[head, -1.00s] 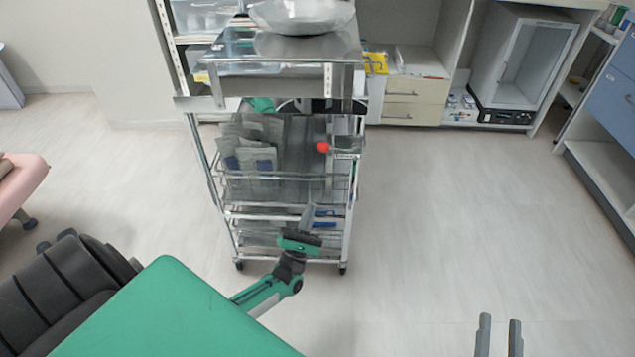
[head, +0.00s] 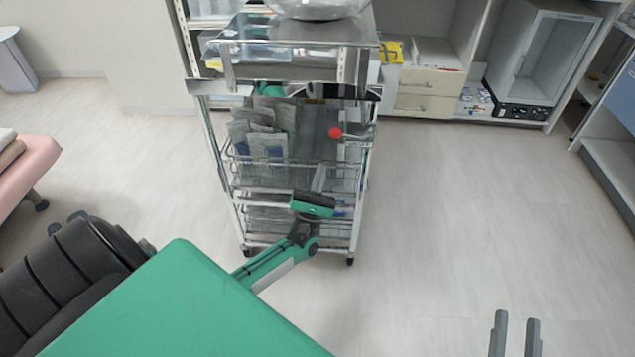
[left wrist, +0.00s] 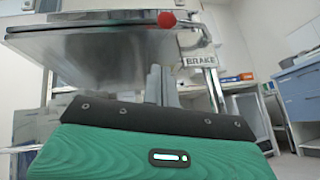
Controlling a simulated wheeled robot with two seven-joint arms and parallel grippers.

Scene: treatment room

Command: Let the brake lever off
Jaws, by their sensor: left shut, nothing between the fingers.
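The brake lever shows as a red ball knob (head: 335,132) on a short metal rod at the right side of the trolley. In the left wrist view the red knob (left wrist: 166,19) is at the top, above my fingers, with a "BRAKE" label (left wrist: 200,61) to its right on the trolley. My left gripper (head: 319,178) is in front of the trolley, below the knob and apart from it. Its fingers (left wrist: 158,84) are together and empty. My right gripper (head: 516,330) is at the bottom right, fingers apart, over the floor, holding nothing.
The metal trolley (head: 300,52) bears a wrapped bowl (head: 320,8) on top and grey packets (head: 265,130) in its basket. A pink couch (head: 25,165) stands at left. Cabinets and shelves (head: 428,82) line the back. The floor at right is clear.

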